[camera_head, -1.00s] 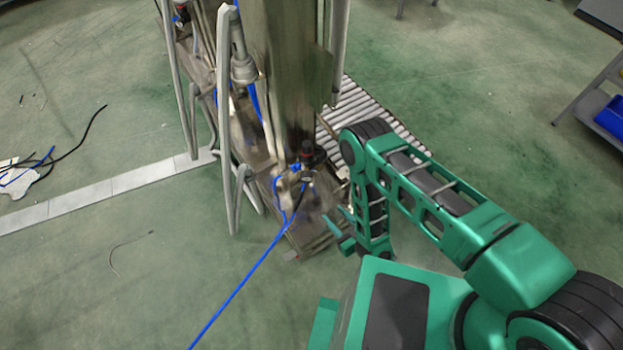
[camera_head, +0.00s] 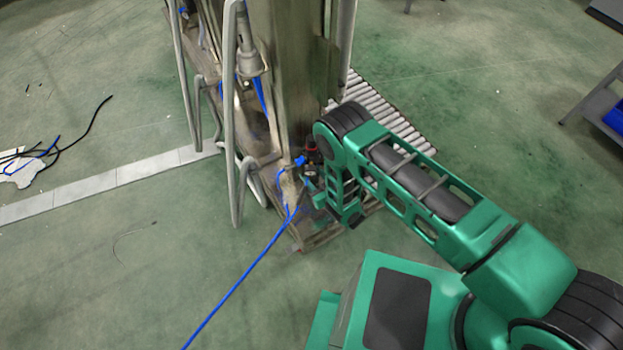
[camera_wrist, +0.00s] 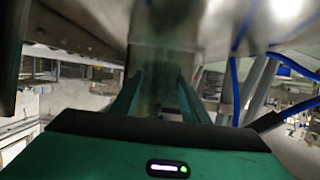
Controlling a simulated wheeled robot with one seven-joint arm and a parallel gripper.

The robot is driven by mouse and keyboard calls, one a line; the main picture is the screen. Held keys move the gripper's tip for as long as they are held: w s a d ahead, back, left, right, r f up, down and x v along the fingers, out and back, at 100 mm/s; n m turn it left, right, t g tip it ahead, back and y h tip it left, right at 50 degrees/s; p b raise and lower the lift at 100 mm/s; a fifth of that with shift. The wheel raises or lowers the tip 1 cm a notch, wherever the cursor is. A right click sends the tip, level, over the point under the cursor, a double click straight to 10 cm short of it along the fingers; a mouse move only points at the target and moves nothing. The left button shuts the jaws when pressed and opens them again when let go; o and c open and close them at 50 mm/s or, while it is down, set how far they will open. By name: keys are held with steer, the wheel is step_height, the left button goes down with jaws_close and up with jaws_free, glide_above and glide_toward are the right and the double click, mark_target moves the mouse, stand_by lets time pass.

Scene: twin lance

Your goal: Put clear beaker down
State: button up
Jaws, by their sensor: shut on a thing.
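My gripper (camera_wrist: 158,82) shows in the wrist view with its two green fingers closed in on a see-through, greenish-tinted thing, which I take to be the clear beaker (camera_wrist: 156,98). Its outline is blurred and hard to make out against the metal behind it. In the head view the end of my arm is low beside the foot of the steel machine (camera_head: 285,75), close to its base. The beaker cannot be made out there. I cannot tell whether it touches any surface.
A blue hose (camera_head: 235,292) runs from the machine's base across the floor. Grey bent tubes (camera_head: 236,130) stand at the machine's left. A roller conveyor (camera_head: 385,108) lies behind my arm. Open green floor (camera_head: 90,270) is at the left. A dark shelf (camera_head: 598,105) stands at far right.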

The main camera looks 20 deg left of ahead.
mark_target(316, 183)
steer(key=shift+w+a+f, duration=0.25)
steer(key=shift+f, duration=1.5)
steer(key=o, duration=1.1)
steer(key=shift+o, duration=0.2)
steer(key=shift+d, duration=0.1)
steer(key=v, duration=1.2)
steer(key=shift+r, duration=0.1)
